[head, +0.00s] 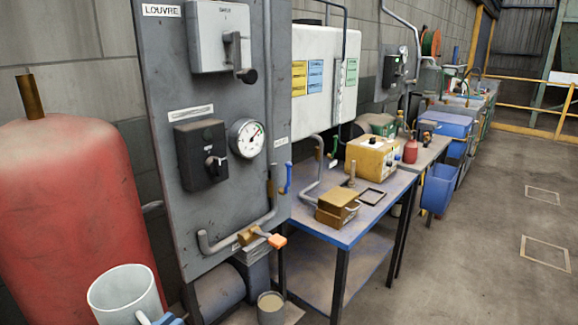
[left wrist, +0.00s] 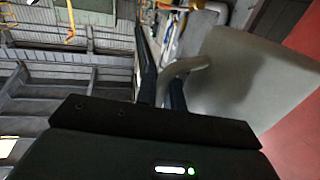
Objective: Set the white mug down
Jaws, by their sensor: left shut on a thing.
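The white mug (head: 126,294) is at the lower left of the head view, upright with its open rim facing up. My left gripper (head: 160,319) shows only as a small blue-grey part at the bottom edge, at the mug's handle. In the left wrist view the mug (left wrist: 250,85) fills the right side, and my left gripper (left wrist: 160,88) is shut on its handle. The mug is held in front of the red tank, with no surface visible directly under it. My right gripper is in neither view.
A red tank (head: 75,215) stands at the left, behind the mug. A grey panel (head: 215,100) with a gauge rises beside it. A blue-edged table (head: 345,232) holds a wooden box (head: 337,206) and a yellow box (head: 375,155). Open floor (head: 450,260) lies at the right.

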